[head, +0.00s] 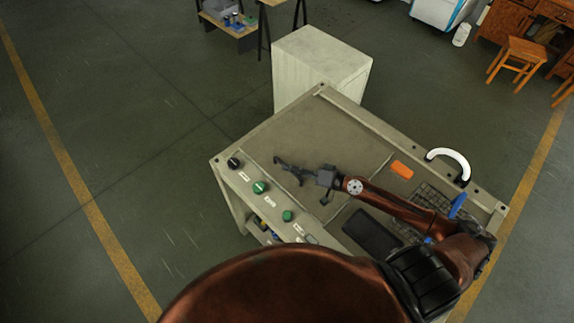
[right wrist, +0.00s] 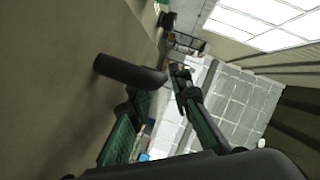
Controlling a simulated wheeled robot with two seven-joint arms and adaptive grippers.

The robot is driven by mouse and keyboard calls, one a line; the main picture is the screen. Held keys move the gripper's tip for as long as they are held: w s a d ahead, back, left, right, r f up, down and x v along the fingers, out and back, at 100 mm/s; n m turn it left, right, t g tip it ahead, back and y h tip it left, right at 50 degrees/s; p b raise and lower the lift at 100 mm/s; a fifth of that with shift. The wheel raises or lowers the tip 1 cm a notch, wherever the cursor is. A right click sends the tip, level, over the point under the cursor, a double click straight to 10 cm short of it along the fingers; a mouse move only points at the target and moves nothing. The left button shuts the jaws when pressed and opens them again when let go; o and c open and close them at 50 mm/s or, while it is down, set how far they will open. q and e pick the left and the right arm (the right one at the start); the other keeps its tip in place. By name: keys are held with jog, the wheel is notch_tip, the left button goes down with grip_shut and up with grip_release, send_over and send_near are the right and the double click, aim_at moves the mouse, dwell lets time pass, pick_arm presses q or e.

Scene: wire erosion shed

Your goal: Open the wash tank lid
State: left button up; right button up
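The wash tank looks to be the beige-grey cabinet (head: 228,190) in the middle of the head view. Its flat top panel (head: 335,130), which looks like the lid, lies level and down. My right gripper (head: 300,175) is low over this panel, near its knob-side edge. In the right wrist view the two fingers (right wrist: 157,92) stand apart. A dark round bar (right wrist: 125,70), perhaps a handle, shows by the fingertips; I cannot tell whether they touch it. In the head view the gripper partly hides this spot. My left gripper is not in view.
Knobs, including a green knob (head: 260,187), line the cabinet's near-left edge. A pale cabinet (head: 320,65) stands behind. The floor at left is clear.

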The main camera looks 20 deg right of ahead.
jog(key=shift+p+x, duration=0.3)
jog(key=shift+x, duration=0.75)
jog(key=shift+f, duration=0.1)
jog(key=shift+c, duration=0.7)
grip_shut()
